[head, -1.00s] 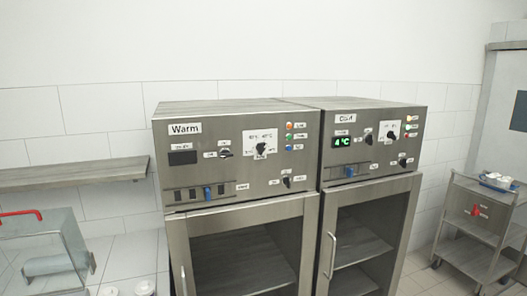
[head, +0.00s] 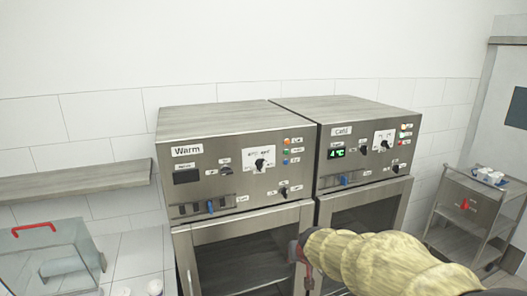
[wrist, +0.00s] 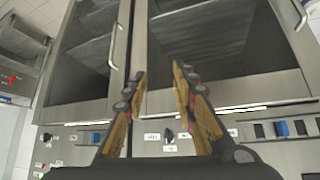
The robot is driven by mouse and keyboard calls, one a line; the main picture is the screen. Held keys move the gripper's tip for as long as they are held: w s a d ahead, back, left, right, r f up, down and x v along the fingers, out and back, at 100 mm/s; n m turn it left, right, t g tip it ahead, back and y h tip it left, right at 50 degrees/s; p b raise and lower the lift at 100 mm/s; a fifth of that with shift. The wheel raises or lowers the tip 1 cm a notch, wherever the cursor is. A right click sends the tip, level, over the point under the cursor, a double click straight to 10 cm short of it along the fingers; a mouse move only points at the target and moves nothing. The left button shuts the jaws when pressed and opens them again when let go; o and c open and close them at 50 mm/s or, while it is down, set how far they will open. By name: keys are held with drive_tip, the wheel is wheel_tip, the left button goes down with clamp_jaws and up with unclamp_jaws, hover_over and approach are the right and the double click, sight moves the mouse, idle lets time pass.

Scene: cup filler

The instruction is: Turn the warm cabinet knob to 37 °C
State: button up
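The warm cabinet (head: 225,118) carries a "Warm" label and a dark, blank display (head: 187,176). Its black temperature knob (head: 260,164) sits on a white scale plate at the panel's upper right; the scale marks are too small to read. My gripper (head: 302,255) is low in front of the two cabinets, below and to the right of that knob, touching nothing that I can see. In the wrist view, which looks upside down, my gripper (wrist: 159,72) has its fingers apart and empty. There a lower black knob (wrist: 168,135) shows beyond the fingers; the temperature knob is out of sight.
The cold cabinet (head: 350,105) stands at the right, its display reading 4 °C. More switches, a blue switch (head: 210,206) and a lower knob (head: 283,190) are on the warm panel. A shelf (head: 75,183), a clear box (head: 45,262) and a trolley (head: 468,207) stand aside.

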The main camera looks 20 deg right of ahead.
drive_tip(key=w+d+r+m+t+p, duration=0.15)
drive_tip(key=w+r+t, duration=0.3)
drive_tip(key=w, duration=0.55)
drive_tip(key=t+y, duration=0.3)
drive_tip(key=t, duration=0.3)
approach(262, 166)
drive_tip(key=shift+m, duration=0.35)
drive_tip(key=shift+w+a+r+p, duration=0.1)
drive_tip(key=shift+w+p, duration=0.25)
drive_tip(key=shift+w, duration=3.95)
drive_tip(key=shift+c, duration=0.2)
clamp_jaws()
